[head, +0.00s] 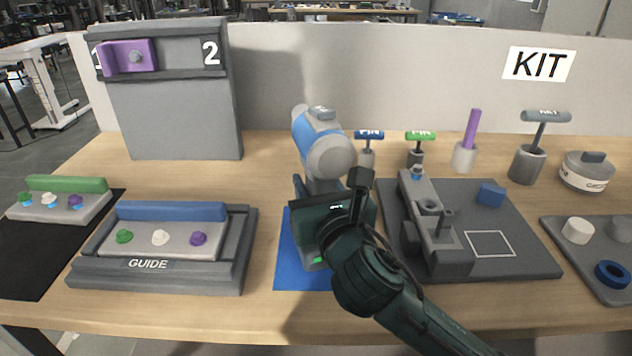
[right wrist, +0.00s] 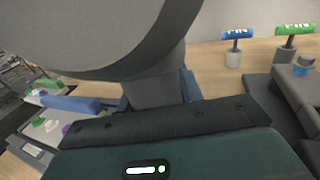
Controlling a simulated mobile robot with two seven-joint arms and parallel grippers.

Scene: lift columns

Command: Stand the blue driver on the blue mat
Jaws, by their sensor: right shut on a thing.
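The blue driver (head: 312,131), with a blue and grey body and a grey round end, is upright over the blue mat (head: 287,272). My right gripper is shut on its grey handle; the gripper's dark body (head: 332,215) hides the lower driver and much of the mat. I cannot tell whether the driver's foot touches the mat. In the right wrist view, the driver's grey head (right wrist: 100,30) fills the top and its handle (right wrist: 150,92) runs down behind the gripper's edge. My left gripper is not in view.
A GUIDE tray (head: 148,277) stands left of the mat, and a dark board with a grey fixture (head: 500,262) stands right. Behind are blue and green PIN tools (head: 369,135), a purple-handled tool (head: 472,128) and a KEY tool (head: 545,116). A grey cabinet (head: 180,110) stands back left.

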